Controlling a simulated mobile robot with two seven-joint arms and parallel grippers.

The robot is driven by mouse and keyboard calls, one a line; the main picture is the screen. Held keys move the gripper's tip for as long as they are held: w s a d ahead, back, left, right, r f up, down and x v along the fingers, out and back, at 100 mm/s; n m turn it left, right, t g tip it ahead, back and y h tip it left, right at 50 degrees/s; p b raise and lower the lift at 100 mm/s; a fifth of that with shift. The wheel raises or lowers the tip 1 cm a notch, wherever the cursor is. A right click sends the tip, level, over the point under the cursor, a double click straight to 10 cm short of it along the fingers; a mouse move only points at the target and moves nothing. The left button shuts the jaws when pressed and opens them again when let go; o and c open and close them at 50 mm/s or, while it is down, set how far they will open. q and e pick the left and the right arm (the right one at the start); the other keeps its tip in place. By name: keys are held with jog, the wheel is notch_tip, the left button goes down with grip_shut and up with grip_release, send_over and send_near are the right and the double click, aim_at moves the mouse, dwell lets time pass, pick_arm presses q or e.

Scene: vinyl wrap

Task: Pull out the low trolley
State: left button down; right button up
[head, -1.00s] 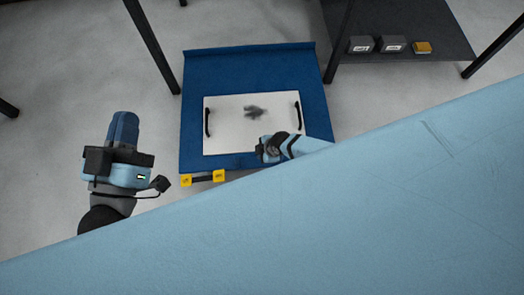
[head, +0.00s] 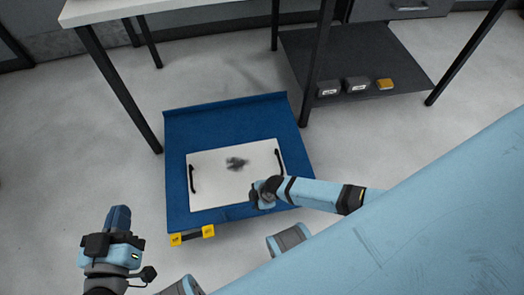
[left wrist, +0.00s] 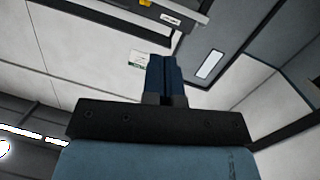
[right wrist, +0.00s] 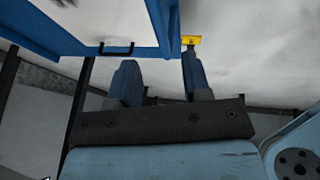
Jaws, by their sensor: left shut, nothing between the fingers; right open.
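The low trolley (head: 178,130) is a blue platform on the floor, partly between the dark table legs. A white panel (head: 210,190) with two black handles and a dark smudge lies on it. At its front left, a short dark bar (head: 192,235) sits between two yellow brackets. My right arm reaches over the trolley's front right; its fingers are hidden in the head view. In the right wrist view my right gripper (right wrist: 162,80) is open, below the blue trolley edge and a yellow bracket (right wrist: 191,40). My left gripper (head: 119,217) is shut and empty, left of the trolley.
A white-topped table (head: 120,10) stands behind the trolley. A dark low shelf (head: 345,55) at the back right holds two grey boxes (head: 356,84) and a yellow one (head: 385,84).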

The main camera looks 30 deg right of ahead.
pick_arm(q)
jog(key=f, duration=0.1)
jog(key=s+a+f+g+y+p, duration=0.1)
jog(key=f, duration=0.1)
jog(key=a+f+g, duration=0.1)
jog(key=shift+s+a+f+p, duration=0.1)
jog(key=shift+s+f+p, duration=0.2)
jog(key=shift+p, duration=0.1)
pick_arm(e)
jog(key=v, duration=0.6)
jog(key=shift+r, duration=0.2)
jog(key=shift+s+d, duration=0.1)
jog(key=shift+d, duration=0.05)
